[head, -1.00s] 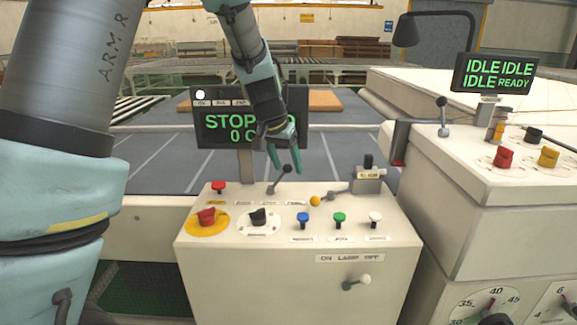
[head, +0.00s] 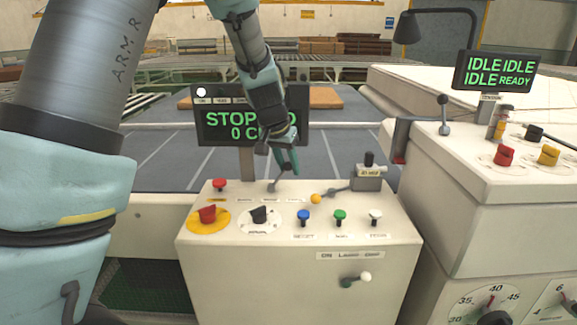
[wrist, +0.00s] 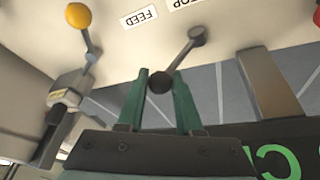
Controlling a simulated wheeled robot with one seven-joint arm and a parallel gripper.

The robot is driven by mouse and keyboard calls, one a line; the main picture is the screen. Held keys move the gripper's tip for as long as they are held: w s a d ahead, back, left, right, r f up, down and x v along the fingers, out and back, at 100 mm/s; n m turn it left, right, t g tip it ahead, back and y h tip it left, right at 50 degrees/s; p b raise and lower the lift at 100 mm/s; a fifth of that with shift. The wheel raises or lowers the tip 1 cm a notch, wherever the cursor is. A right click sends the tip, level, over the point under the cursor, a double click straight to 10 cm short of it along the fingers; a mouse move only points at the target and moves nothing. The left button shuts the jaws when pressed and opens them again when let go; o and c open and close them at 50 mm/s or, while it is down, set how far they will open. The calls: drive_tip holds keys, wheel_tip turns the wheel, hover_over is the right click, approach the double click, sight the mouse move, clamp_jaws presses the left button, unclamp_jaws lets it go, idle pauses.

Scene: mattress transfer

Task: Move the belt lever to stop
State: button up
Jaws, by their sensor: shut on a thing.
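The belt lever (head: 279,180) is a short grey rod with a dark ball knob, standing at the back of the cream control panel (head: 300,262). In the head view it leans to the right. My gripper (head: 287,165) is over its top, with green fingers shut on the dark knob. In the wrist view the knob (wrist: 160,82) sits between the two fingertips, and the rod runs up right to its round pivot. FEED (wrist: 138,16) and part of another label show near the pivot. My arm hides part of the green-lettered display (head: 222,125), which reads STOP.
A lever with a yellow ball (head: 316,199) lies just right of the belt lever, joined to a grey box (head: 368,180). Red, blue, green and white buttons and two rotary knobs are on the panel. A larger console (head: 480,200) stands on the right.

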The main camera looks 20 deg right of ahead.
clamp_jaws()
idle(0.7)
drive_tip(key=shift+f+b, duration=0.1)
drive_tip(key=shift+b, duration=0.3)
drive_tip(key=shift+w+a+f+h+b, duration=0.15)
drive_tip(key=shift+a+h+b, duration=0.15)
drive_tip(key=shift+b, duration=0.8)
drive_tip(key=a+g+h+b, duration=0.1)
drive_tip(key=b, duration=0.6)
drive_tip(key=shift+w, duration=0.3)
drive_tip(key=h+b, duration=0.1)
drive_tip(key=b, duration=0.3)
drive_tip(key=a+r+h+b, duration=0.1)
drive_tip(key=b, duration=0.3)
drive_tip(key=shift+w+a+n+g+h, duration=0.25)
drive_tip(key=shift+w+n+g+h, duration=0.05)
drive_tip(key=shift+n+g+h, duration=0.1)
drive_tip(key=b, duration=0.2)
drive_tip(key=a+h+b, duration=0.1)
drive_tip(key=b, duration=0.1)
drive_tip(key=shift+w+r+g+h+b, duration=0.2)
drive_tip(key=shift+r+g+h+b, duration=0.1)
drive_tip(key=shift+r+g+b, duration=0.1)
drive_tip(key=shift+a, duration=0.1)
drive_tip(key=shift+r, duration=0.1)
